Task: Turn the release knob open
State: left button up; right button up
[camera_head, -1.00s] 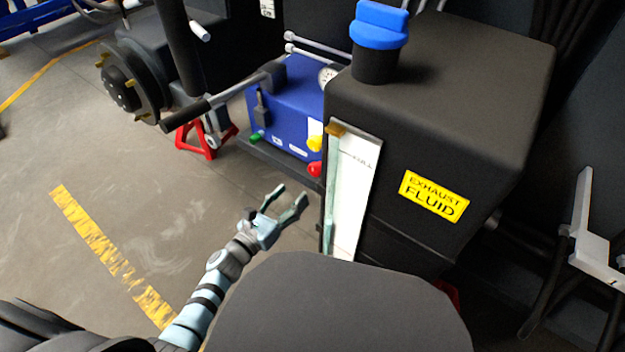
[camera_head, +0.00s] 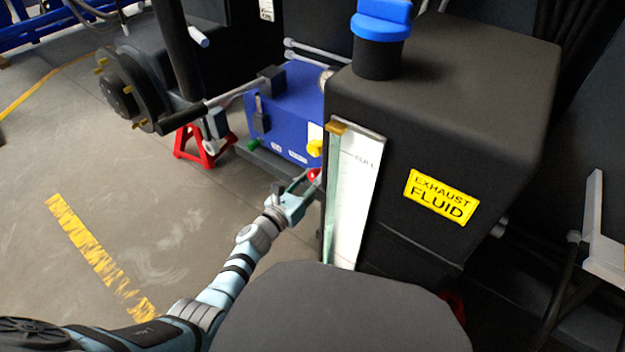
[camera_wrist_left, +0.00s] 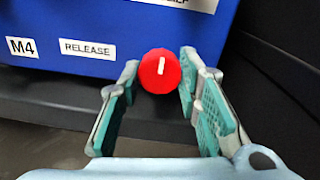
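The red release knob (camera_wrist_left: 160,72) is on the front of the blue box (camera_wrist_left: 90,25), right of a label reading RELEASE (camera_wrist_left: 87,49). A white mark on the knob stands nearly upright. My left gripper (camera_wrist_left: 160,85) is open, with its fingertips on either side of the knob; I cannot tell whether they touch it. In the head view the knob (camera_head: 314,175) shows at the fingertips of the left gripper (camera_head: 306,179), partly hidden. My right gripper is not in view.
A black tank (camera_head: 440,120) with a blue cap (camera_head: 381,20) and a white level gauge (camera_head: 354,190) stands close to the right of my left gripper. A yellow knob (camera_head: 315,148) and a green knob (camera_head: 252,146) are on the box. A red jack stand (camera_head: 192,148) is left.

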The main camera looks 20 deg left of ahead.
pick_arm(q)
jog(key=shift+d, duration=0.1)
jog(key=shift+c, duration=0.8)
